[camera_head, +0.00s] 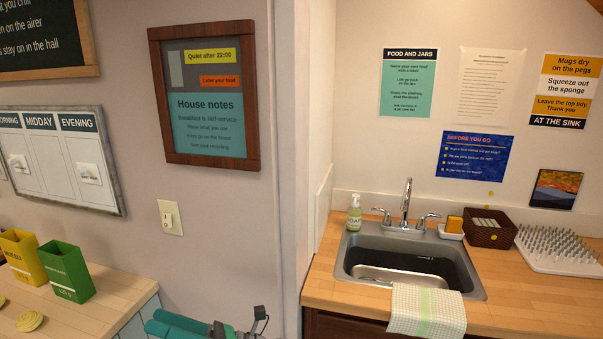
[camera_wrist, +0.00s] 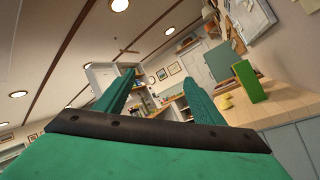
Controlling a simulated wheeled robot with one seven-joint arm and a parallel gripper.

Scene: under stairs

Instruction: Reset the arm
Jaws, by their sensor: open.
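My gripper (camera_wrist: 160,78) shows in the wrist view with its two teal fingers spread apart and nothing between them. Its teal body fills the bottom of that view, and the room appears steeply tilted behind it. In the head view, teal and dark parts of my arm show at the bottom edge, in front of the wall between the two counters. Most of the arm is hidden below that frame. I cannot tell from the head view where the fingertips are.
A wooden counter (camera_head: 90,318) at left holds a green bin (camera_head: 66,272) and a yellow bin (camera_head: 22,256). At right, another counter has a sink (camera_head: 408,262), a soap bottle (camera_head: 354,212), a hanging towel (camera_head: 427,311) and a peg rack (camera_head: 556,250). Open room shows beyond the fingers.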

